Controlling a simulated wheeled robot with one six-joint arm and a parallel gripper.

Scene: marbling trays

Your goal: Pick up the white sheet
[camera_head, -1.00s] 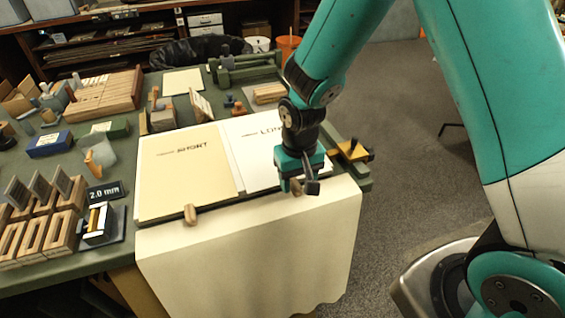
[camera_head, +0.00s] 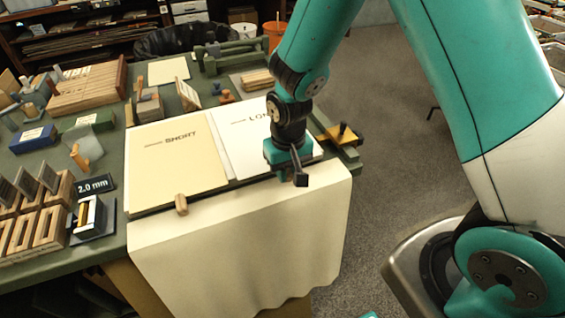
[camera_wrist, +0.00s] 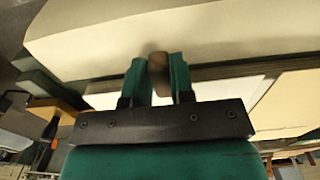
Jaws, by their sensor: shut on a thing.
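The white sheet (camera_head: 240,145), printed "LONG", lies flat on the right of the table. My arm covers part of it and of its print. My gripper (camera_wrist: 158,65) is at its front edge, and its fingertips are hidden in the head view. In the wrist view its two fingers are closed on a small brown wooden peg (camera_wrist: 158,77). In that view the white sheet (camera_wrist: 228,88) shows behind the gripper's crossbar. I cannot tell whether the fingers touch the sheet.
A cream sheet (camera_head: 165,180) printed "SHORT" lies left of the white one, with another wooden peg (camera_head: 181,205) at its front edge. A pale cloth (camera_head: 240,245) hangs over the table front. Wooden racks crowd the left.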

